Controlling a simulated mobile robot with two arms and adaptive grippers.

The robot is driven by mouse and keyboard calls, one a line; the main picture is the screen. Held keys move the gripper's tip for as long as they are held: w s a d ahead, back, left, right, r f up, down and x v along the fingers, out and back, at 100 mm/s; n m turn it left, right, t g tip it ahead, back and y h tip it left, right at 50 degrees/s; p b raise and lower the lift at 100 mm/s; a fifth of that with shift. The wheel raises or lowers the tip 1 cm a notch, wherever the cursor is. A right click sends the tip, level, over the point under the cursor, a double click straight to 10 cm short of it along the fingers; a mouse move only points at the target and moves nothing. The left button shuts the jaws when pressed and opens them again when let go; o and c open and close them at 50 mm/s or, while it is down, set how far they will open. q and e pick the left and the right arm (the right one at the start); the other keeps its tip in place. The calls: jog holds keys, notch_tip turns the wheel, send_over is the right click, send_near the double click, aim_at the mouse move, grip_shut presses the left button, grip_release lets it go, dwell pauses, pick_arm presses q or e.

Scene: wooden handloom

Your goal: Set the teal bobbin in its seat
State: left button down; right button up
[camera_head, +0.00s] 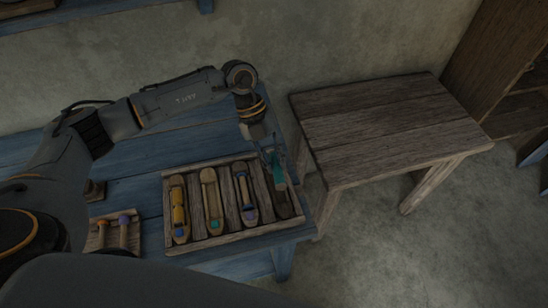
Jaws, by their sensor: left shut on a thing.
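My left gripper (268,148) points down over the right end of a wooden tray (205,245) on the blue table. It is shut on the teal bobbin (277,166), which is upright or slightly tilted and partly covered by the fingers. Below it lies the rightmost wooden shuttle (284,208), dark and partly hidden. I cannot tell whether the bobbin touches it. Left of it in the tray lie a shuttle with a blue bobbin (243,190), a pale shuttle (211,198) and a shuttle with a yellow bobbin (178,205). My right gripper is out of view.
A small rack with orange and purple-topped pegs (123,232) stands left of the tray on the blue table (150,188). A wooden shelf (510,75) is at the far right.

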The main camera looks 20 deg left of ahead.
aim_at(274, 183)
pick_arm(q)
jog(key=shift+w+f+n, duration=0.1)
jog(key=shift+f+n, duration=0.15)
jog(key=shift+n, duration=0.15)
notch_tip(274, 183, down, 4)
jog(key=b, duration=0.3)
jog(key=shift+r, duration=0.25)
jog(key=shift+f+b, duration=0.95)
jog(key=shift+f, duration=0.7)
jog(key=c, duration=1.2)
grip_release()
jog(key=shift+f, duration=0.15)
jog(key=shift+o, duration=0.2)
jog(key=shift+r, duration=0.2)
